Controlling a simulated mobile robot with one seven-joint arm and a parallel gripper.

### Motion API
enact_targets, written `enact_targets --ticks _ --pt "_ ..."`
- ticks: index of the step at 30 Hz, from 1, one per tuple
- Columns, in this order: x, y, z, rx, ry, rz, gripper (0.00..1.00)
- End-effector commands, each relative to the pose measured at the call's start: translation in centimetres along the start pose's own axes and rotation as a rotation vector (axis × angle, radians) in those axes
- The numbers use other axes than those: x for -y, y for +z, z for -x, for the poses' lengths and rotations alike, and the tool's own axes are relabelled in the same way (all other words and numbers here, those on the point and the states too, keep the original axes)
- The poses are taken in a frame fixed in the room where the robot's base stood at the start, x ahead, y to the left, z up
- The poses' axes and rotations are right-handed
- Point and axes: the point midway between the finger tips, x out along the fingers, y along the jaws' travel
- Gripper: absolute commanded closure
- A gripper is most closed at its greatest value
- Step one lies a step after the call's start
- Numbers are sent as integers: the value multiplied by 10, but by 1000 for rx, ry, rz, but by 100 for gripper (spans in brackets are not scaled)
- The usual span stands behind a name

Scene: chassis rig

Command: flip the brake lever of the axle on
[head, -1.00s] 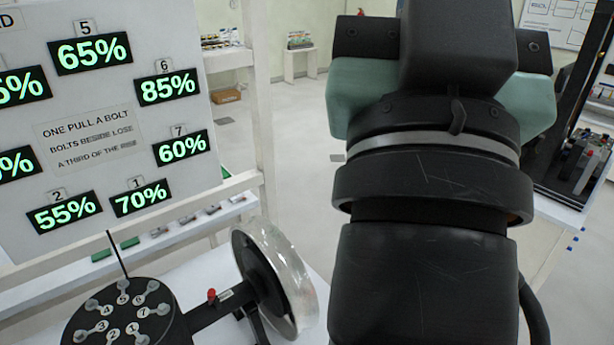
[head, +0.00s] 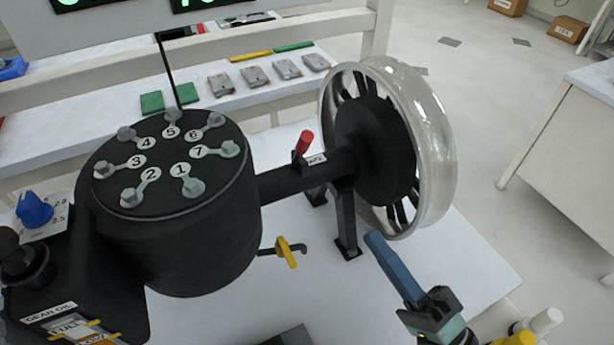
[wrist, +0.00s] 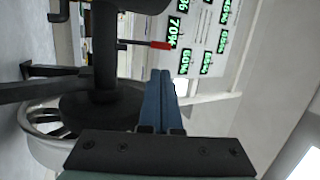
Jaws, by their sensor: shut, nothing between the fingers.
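The brake lever (head: 303,142) has a red handle. It stands up from the black axle (head: 310,172), leaning slightly right, beside a small label too small to read surely. In the wrist view the red lever (wrist: 161,45) lies just beyond my fingertips, pointing sideways in that rotated picture. My gripper (head: 376,240) has blue fingers pressed together and empty. It is at the lower right of the lever, in front of the wheel, apart from the lever. The blue fingers also show in the wrist view (wrist: 160,72).
A clear-rimmed wheel (head: 435,150) stands at the axle's right end. A black drum (head: 170,235) with several numbered bolts is at the left. A yellow-handled tap (head: 287,252) sits below the axle. Supports (head: 345,220) hold the axle. The white table is bare at front right.

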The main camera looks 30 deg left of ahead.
Motion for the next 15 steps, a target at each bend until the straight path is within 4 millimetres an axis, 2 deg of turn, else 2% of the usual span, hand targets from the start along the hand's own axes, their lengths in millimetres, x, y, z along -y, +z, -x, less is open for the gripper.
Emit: enact_targets --ticks 3,15 --pt "-2 3 10 -4 -39 -21 100" --pt "0 4 4 -1 -42 -21 100"
